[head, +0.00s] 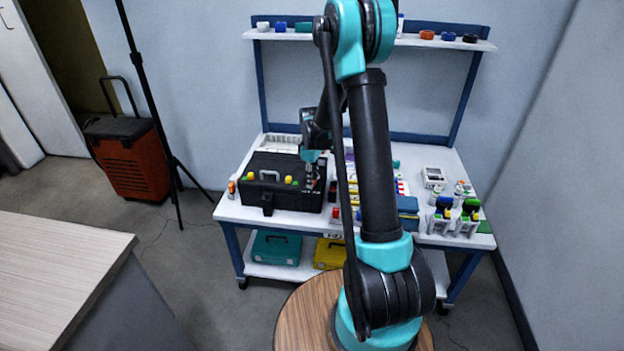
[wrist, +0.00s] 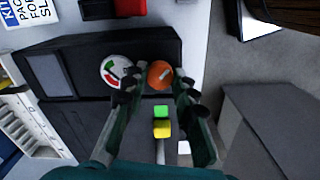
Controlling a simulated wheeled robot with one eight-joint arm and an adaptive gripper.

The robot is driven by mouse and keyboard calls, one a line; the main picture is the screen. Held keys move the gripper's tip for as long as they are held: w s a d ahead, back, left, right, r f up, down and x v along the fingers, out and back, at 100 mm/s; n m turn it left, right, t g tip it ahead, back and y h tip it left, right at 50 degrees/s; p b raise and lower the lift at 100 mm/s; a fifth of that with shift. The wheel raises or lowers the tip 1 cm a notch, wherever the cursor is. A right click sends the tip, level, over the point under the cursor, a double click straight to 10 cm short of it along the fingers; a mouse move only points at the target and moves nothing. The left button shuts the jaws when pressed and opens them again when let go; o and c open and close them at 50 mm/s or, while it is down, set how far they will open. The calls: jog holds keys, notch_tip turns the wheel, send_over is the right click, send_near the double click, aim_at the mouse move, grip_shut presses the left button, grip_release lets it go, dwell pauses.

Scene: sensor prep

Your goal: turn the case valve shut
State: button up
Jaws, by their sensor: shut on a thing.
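The black case (head: 262,195) stands on the white workbench, and its dark top also shows in the wrist view (wrist: 60,110). A round orange knob with a pale mark, which looks like the case valve (wrist: 160,73), sits on the case beside a round white dial with green and red marks (wrist: 116,68). My gripper (wrist: 155,84) has its fingers on either side of the orange knob and is shut on it. In the head view my gripper (head: 310,172) reaches down at the case's right end, and the knob is hidden there.
Green (wrist: 161,111) and yellow (wrist: 162,130) parts stand on the case close below my fingers. Bottles and stands (head: 455,218) fill the bench's right side. A shelf (head: 280,36) runs above the bench. A tripod (head: 150,100) stands to the left.

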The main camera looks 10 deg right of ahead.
grip_shut()
jog(key=shift+m, duration=0.3)
jog(key=m, duration=1.8)
jog(key=shift+m, duration=0.3)
